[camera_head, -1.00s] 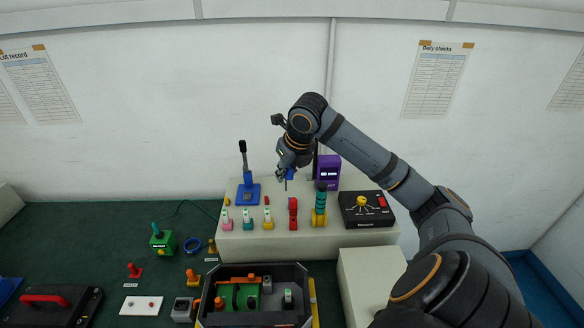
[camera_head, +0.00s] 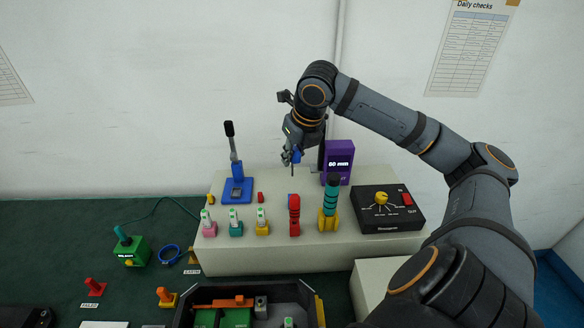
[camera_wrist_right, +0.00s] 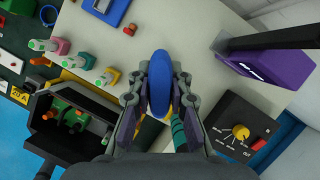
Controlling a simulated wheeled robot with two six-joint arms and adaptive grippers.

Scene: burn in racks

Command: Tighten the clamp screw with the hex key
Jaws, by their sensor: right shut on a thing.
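My right gripper (camera_head: 292,160) is above the raised grey bench. It is shut on a blue-handled tool (camera_wrist_right: 161,83), which looks like the hex key. A thin dark shaft points down below the fingers in the head view. In the right wrist view the blue handle lies between both fingers and hides what is directly beneath it. A black case (camera_head: 183,311) at the bottom edge holds a green board (camera_head: 236,318) with an orange bar (camera_head: 222,302) and a grey block (camera_head: 261,307). I cannot pick out the clamp screw. My left gripper is not in view.
Below the gripper stand a red holder (camera_head: 294,218) and a teal-and-black-handled tool (camera_head: 331,197) in a yellow stand. Nearby are a purple display (camera_head: 339,162), a black dial box (camera_head: 388,211), a blue lever press (camera_head: 238,189) and several small coloured holders.

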